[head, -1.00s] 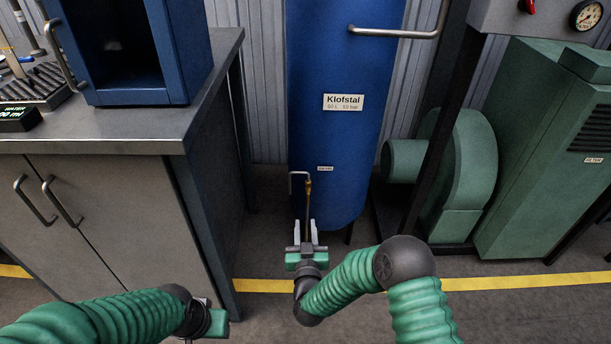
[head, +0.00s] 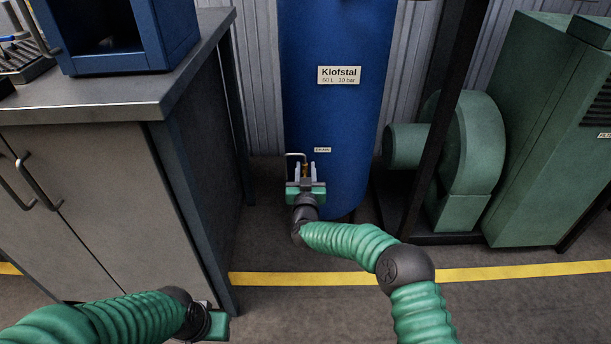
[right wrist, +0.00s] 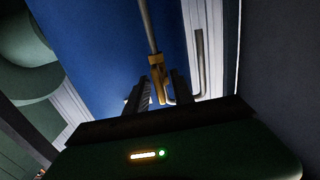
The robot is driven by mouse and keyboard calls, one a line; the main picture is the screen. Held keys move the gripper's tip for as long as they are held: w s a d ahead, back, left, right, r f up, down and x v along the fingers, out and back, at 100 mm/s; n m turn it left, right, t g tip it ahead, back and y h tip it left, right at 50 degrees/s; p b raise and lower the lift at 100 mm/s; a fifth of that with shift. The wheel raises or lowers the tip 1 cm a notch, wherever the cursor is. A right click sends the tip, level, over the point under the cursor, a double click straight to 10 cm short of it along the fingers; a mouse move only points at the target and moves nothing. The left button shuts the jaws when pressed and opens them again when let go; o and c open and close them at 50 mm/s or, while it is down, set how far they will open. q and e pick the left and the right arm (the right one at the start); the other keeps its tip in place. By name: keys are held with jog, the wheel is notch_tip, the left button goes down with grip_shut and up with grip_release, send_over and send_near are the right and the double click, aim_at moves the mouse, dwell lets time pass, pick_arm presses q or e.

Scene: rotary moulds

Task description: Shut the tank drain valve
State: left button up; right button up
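The blue tank (head: 335,115) stands at the centre of the head view. A pale bent pipe (head: 291,157) is at its lower left side, near a small label. The brass drain valve (head: 305,168) is mostly hidden by my right gripper (head: 305,173). In the right wrist view the brass valve (right wrist: 156,68) shows near the fingertips, with a straight rod running up from it. My right gripper (right wrist: 162,85) is open, with its fingers apart beside the valve; contact cannot be told. My left gripper (head: 212,322) is low at the left, its fingers not clear.
A grey cabinet (head: 95,200) with a worktop stands left of the tank, with a blue box (head: 125,40) on top. A green blower (head: 468,150) and a dark post are on the right. A yellow line (head: 300,279) crosses open floor in front.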

jog(key=shift+a, duration=0.2)
jog(key=shift+c, duration=0.6)
grip_shut()
